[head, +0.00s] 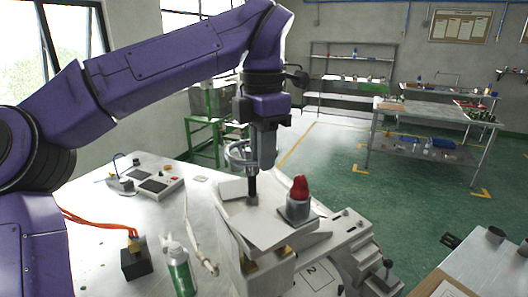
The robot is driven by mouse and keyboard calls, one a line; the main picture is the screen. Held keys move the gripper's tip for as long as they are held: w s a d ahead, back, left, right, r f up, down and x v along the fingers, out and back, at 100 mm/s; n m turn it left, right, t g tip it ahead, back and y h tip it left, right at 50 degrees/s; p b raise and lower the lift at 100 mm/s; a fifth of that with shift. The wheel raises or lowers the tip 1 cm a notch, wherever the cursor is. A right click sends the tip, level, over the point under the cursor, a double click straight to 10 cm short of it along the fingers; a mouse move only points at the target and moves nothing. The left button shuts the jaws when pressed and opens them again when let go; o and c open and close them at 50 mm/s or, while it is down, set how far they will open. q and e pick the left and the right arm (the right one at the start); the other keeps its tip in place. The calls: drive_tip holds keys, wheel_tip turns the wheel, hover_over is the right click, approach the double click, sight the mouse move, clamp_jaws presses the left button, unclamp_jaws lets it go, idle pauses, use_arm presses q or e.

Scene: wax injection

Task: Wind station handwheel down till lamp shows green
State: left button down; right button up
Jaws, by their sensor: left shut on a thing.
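The station (320,236) stands on the metal bench, with a grey top and a label reading 2 on its front. The handwheel (234,156) is a grey ring above a dark upright spindle (252,188). My left gripper (264,160) points down from above and is shut on the handwheel's right side; its jaws hide that part of the rim. The lamp (299,187) has a red dome on a grey round base, just right of and below the gripper. It shows red, not green. My right gripper is not in view.
A control box (152,182), a black block (136,262) with orange cables and a green bottle (180,272) stand on the bench (92,246) left of the station. Another table (425,113) and shelves (350,78) are farther back, across open green floor.

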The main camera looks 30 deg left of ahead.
use_arm(q)
drive_tip(key=c, duration=0.9)
unclamp_jaws()
drive_tip(key=shift+w+a+r, duration=0.1)
drive_tip(key=shift+w+a, duration=0.15)
drive_tip(key=shift+a, duration=0.05)
drive_tip(key=shift+s+d, duration=0.2)
drive_tip(key=shift+d, duration=0.05)
